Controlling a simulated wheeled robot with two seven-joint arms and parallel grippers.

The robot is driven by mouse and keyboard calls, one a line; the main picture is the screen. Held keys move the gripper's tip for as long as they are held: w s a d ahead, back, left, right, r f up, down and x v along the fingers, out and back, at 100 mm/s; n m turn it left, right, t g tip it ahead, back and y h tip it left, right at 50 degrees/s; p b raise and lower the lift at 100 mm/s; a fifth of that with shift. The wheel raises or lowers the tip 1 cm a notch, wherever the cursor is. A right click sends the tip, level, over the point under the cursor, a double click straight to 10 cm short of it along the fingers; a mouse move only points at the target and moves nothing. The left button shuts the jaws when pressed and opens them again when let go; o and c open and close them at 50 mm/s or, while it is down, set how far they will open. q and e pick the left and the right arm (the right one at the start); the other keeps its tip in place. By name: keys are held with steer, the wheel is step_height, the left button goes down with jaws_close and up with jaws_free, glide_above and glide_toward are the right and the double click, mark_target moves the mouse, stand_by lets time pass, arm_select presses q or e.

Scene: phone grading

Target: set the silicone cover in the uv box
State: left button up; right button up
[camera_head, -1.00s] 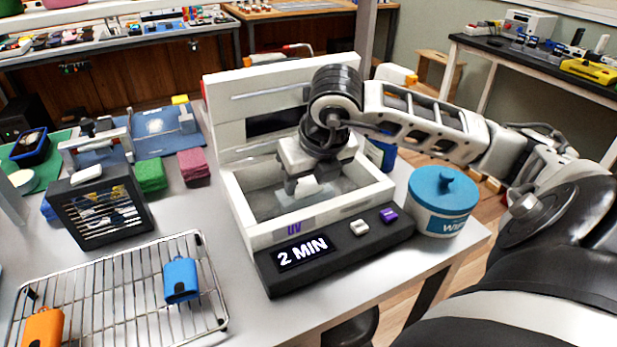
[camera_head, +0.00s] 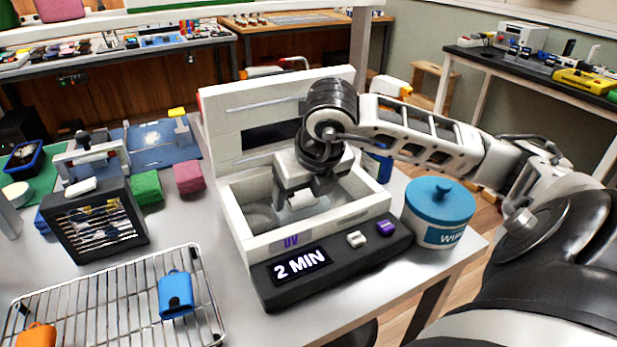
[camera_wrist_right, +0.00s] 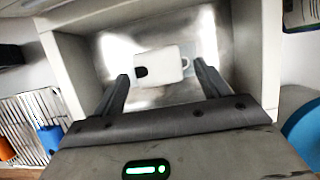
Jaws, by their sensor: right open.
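The silicone cover (camera_wrist_right: 160,66) is pale, with a dark oval opening at one end and a small loop at the other. It is inside the white UV box (camera_wrist_right: 222,35), between my right gripper's fingers in the right wrist view. My right gripper (camera_wrist_right: 161,74) is open, with gaps between both fingers and the cover. In the head view my right gripper (camera_head: 302,203) reaches down into the open UV box (camera_head: 322,224), partly hiding the cover (camera_head: 302,199). I cannot tell whether the cover lies flat on the box floor. My left gripper is not in view.
The UV box's control panel (camera_head: 340,262) reads "2 MIN". A wipes tub (camera_head: 438,232) stands close at its right. A wire rack (camera_head: 120,290) at the left holds a blue cover (camera_head: 176,294) and an orange one (camera_head: 37,336). A dark slatted unit (camera_head: 95,222) stands behind the rack.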

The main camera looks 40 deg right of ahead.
steer(key=shift+r, duration=0.1)
steer(key=p+v, duration=0.3)
steer(key=v, duration=1.2)
steer(key=shift+s+r, duration=0.15)
steer(key=shift+r, duration=0.2)
steer(key=shift+a, duration=0.15)
